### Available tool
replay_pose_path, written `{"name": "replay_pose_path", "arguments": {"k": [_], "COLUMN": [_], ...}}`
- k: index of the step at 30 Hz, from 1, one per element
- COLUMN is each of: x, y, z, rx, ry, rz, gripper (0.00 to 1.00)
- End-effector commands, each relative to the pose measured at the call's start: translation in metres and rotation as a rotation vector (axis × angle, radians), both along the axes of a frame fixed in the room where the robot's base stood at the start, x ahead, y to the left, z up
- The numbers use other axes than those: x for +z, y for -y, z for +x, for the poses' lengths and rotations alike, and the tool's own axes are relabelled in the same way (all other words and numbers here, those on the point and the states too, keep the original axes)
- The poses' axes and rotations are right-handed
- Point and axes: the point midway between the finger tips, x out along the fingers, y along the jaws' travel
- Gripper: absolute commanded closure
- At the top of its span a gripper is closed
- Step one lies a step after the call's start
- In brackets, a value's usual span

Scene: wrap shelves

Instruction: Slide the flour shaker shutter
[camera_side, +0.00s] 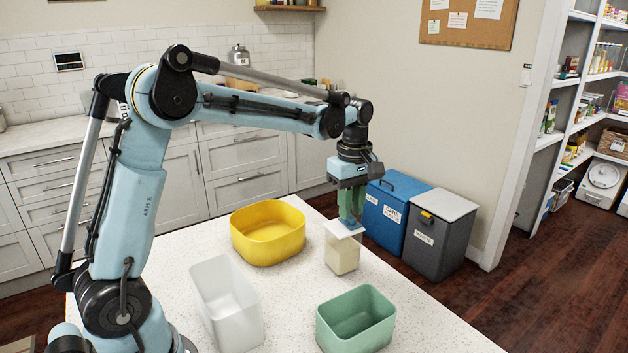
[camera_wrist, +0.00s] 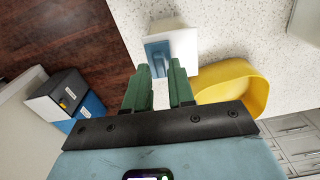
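The flour shaker (camera_side: 342,257) stands upright on the worktop, a clear square container with pale contents and a white lid (camera_wrist: 184,45). The blue shutter (camera_wrist: 158,54) lies on the lid and shows clearly in the wrist view. My gripper (camera_side: 351,218) points down just above the lid in the side view. In the wrist view its green fingers (camera_wrist: 159,68) are apart, with the shutter in line with the gap between their tips. I cannot tell whether a fingertip touches the shutter.
A yellow bowl (camera_side: 268,250) is left of the shaker. A white bin (camera_side: 225,325) and a green bin (camera_side: 357,342) stand nearer on the speckled worktop (camera_side: 420,325). Blue (camera_side: 390,225) and grey (camera_side: 435,250) lidded bins stand on the floor beyond.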

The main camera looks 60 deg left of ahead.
Motion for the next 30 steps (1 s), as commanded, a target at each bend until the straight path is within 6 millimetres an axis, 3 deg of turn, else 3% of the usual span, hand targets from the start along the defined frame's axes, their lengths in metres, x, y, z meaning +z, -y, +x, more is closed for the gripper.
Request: {"name": "replay_pose_path", "arguments": {"k": [30], "x": [-0.015], "y": [0.000], "z": [0.000], "rx": [0.000], "ry": [0.000], "rz": [0.000], "gripper": [0.77]}}
